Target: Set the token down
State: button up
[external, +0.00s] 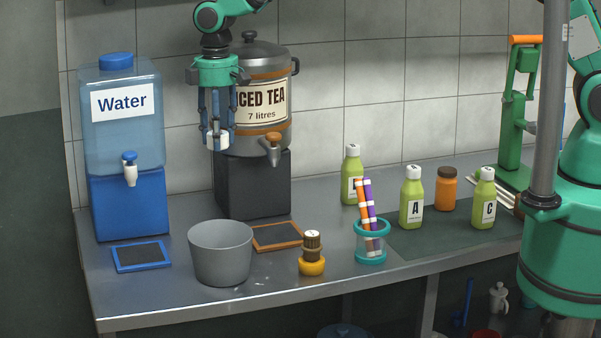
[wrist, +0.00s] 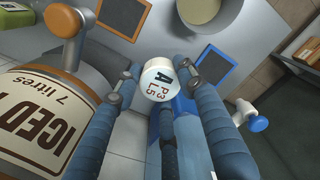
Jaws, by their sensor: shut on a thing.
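A white round token (wrist: 160,80) marked with "A", "P3" and "L5" is held between the blue fingers of my gripper (wrist: 159,92). In the external view the token (external: 217,141) shows as a white piece at the fingertips. My gripper (external: 217,143) points down and is shut on it, high above the counter, in front of the iced tea urn's left side. A blue-framed dark pad (external: 142,256) lies in front of the water dispenser, and an orange-framed dark pad (external: 276,237) lies in front of the urn's stand. Both pads look empty; the bucket partly hides the orange one.
The water dispenser (external: 124,115) stands left and the iced tea urn (external: 275,120) right of my gripper, both with protruding taps. A grey bucket (external: 221,255), a small yellow-based holder (external: 312,266), a teal cup with striped sticks (external: 370,257) and green bottles (external: 411,205) stand on the counter.

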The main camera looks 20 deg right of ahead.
jog(key=s+a+f+b, duration=0.1)
jog(key=s+a+f, duration=0.25)
jog(key=a, duration=0.35)
jog(key=s+a+f+b, duration=0.1)
jog(key=s+a+f, duration=0.25)
jog(key=a, duration=0.45)
jog(key=m+b, duration=0.1)
send_over(138, 288)
notch_tip(138, 288, down, 8)
jog(key=shift+f, duration=3.1)
jog(key=shift+f, duration=1.85)
jog(key=shift+f, duration=0.1)
